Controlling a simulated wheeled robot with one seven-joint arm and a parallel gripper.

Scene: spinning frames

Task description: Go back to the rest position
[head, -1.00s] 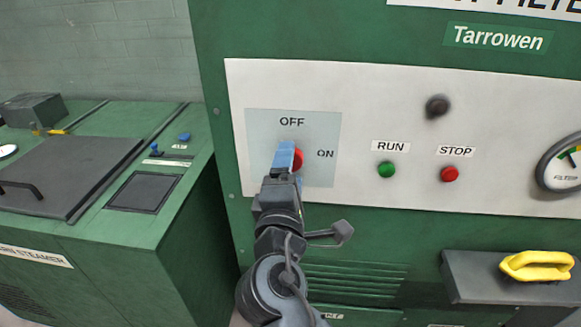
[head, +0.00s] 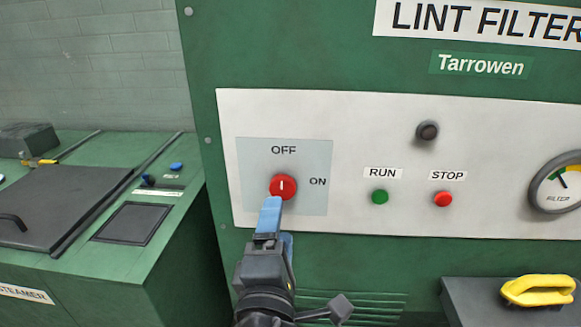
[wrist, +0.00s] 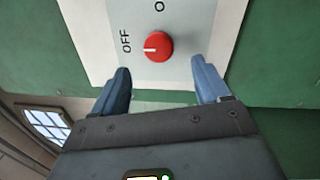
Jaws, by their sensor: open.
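My gripper (head: 272,222) has blue fingers and is in front of the lint filter's panel, just below the red rotary knob (head: 283,187). The knob sits on a pale plate (head: 312,205) marked OFF at the top and ON at the right. Its white mark points up toward OFF. In the wrist view, my gripper (wrist: 163,88) is open, with its fingers apart and nothing between them. The red knob (wrist: 158,47) is beyond the fingertips, clear of them, with its mark toward OFF.
The panel also has a green RUN button (head: 379,197), a red STOP button (head: 443,199), a dark knob (head: 427,131) and a gauge (head: 562,186). A yellow handle (head: 538,290) juts out at lower right. A green steamer (head: 110,235) stands at left.

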